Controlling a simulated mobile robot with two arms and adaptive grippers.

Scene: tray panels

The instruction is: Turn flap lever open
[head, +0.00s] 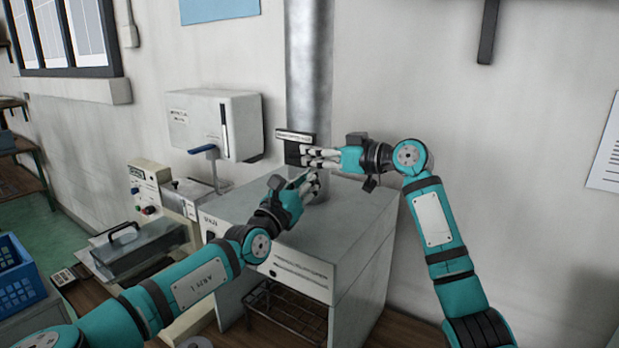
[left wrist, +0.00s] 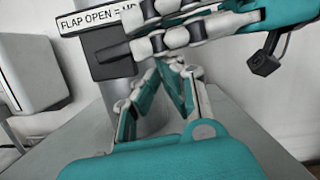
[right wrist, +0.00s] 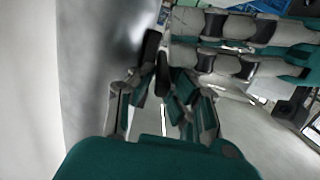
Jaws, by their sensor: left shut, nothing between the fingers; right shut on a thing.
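The flap label, reading "FLAP OPEN = UP" in part, is fixed at the metal duct (head: 310,70); the label (left wrist: 95,18) is clearest in the left wrist view. My right gripper (head: 308,157) is at this block, shut on the dark flap lever (right wrist: 150,47), which stands tilted between the fingertips in the right wrist view. The lever's full angle is hidden by the fingers. My left gripper (head: 312,178) is shut and empty, just below the right fingers and in front of the duct.
The grey oven-like cabinet (head: 350,225) stands below both grippers. A white wall box (head: 215,122) with a blue handle (head: 203,149) is to the left. A lidded tray unit (head: 138,245) and blue crate (head: 18,280) stand further left.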

